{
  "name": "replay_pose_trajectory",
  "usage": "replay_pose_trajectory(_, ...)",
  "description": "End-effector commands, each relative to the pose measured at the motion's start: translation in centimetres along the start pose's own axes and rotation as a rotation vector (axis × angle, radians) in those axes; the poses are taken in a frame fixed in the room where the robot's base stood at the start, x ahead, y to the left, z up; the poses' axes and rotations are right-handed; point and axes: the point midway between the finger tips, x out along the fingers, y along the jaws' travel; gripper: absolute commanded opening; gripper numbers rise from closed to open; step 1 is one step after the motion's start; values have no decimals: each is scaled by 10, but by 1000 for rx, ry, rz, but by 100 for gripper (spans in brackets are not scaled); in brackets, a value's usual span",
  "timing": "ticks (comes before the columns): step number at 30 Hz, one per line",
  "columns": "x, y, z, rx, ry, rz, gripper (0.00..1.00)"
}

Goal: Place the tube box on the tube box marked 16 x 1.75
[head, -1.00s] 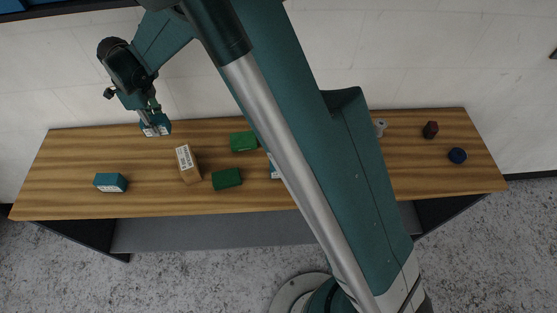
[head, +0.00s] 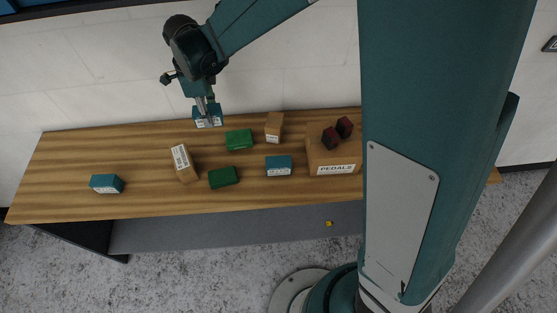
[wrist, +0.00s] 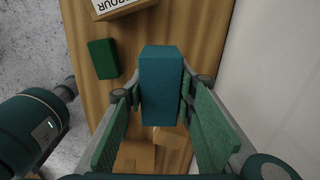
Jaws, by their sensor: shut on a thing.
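My gripper (head: 209,122) is shut on a teal tube box (head: 206,112), held near the back edge of the table. In the wrist view the held tube box (wrist: 160,85) sits between both fingers (wrist: 160,92), its plain teal sides showing. Two other teal tube boxes stand on the table in the head view: one at the left (head: 106,183) and one near the middle (head: 278,166). Both have white labels too small to read, so I cannot tell which is marked 16 x 1.75.
On the wooden table (head: 60,160) are two green boxes (head: 238,139) (head: 223,177), a tall brown labelled box (head: 184,163), a smaller brown box (head: 274,126) and a PEDALS bin (head: 336,169) with dark red boxes (head: 331,138). My arm hides the table's right part.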

Motion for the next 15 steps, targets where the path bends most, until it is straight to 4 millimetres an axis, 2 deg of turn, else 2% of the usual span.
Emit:
replay_pose_trajectory(3,-4,9,-26,6,0,0,13)
replay_pose_trajectory(15,-13,47,-106,19,0,0,13)
